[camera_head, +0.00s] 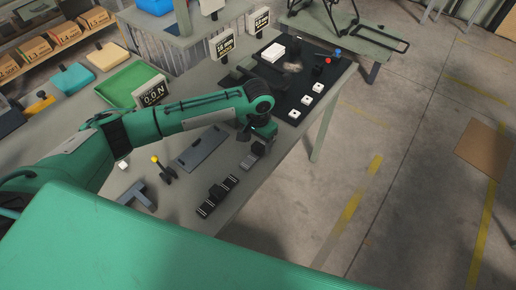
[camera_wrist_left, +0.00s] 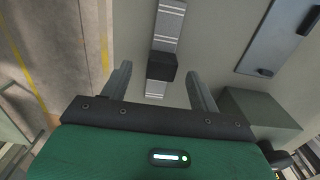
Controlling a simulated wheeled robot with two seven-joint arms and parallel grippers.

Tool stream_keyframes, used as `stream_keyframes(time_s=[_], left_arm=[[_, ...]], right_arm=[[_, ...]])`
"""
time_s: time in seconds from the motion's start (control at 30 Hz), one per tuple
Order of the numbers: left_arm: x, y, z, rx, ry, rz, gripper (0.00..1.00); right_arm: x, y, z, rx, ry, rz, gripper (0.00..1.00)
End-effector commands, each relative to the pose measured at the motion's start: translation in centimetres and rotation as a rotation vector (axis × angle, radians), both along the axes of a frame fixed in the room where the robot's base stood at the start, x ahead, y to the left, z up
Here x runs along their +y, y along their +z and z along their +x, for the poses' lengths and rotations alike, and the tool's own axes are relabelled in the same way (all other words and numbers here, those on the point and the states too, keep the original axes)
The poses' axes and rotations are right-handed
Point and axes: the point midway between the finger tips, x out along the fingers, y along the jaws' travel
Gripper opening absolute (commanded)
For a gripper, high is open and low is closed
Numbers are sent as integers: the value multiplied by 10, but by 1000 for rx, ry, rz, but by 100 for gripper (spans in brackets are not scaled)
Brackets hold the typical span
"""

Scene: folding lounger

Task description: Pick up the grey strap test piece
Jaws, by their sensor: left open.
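The grey strap test piece (camera_head: 251,157) lies on the grey-green workbench, partly hidden under my left gripper (camera_head: 257,140) in the head view. In the left wrist view, the strap (camera_wrist_left: 170,24) is a light grey ribbed strip with a dark block (camera_wrist_left: 162,67) across it. My left gripper (camera_wrist_left: 158,87) is open, with its two fingers on either side of the strap and block and a gap on both sides. I cannot tell how far above the bench the fingertips are. My right gripper is in neither view.
A black striped strap (camera_head: 218,196) lies nearer on the bench (camera_head: 240,212). A flat grey plate (camera_head: 202,149) lies left of the grey strap. A dark mat (camera_head: 300,82) with white blocks is beyond. The bench's right edge is close to the strap.

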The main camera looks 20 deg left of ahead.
Motion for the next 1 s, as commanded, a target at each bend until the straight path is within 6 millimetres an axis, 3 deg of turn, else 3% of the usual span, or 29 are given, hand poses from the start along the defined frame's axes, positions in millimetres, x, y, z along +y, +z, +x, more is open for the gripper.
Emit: stream_keyframes(time_s=[0.23,0.5,0.53,0.77,1.0], left_arm=[[1,-30,4,2,0,1,62],[1,-35,4,0,-1,0,62],[1,-35,4,0,-1,0,60],[1,-35,4,0,-1,0,15],[1,-35,4,0,-1,0,13]], right_arm=[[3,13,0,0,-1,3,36],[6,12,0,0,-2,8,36],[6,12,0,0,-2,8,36],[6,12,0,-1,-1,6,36],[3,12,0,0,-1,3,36]])
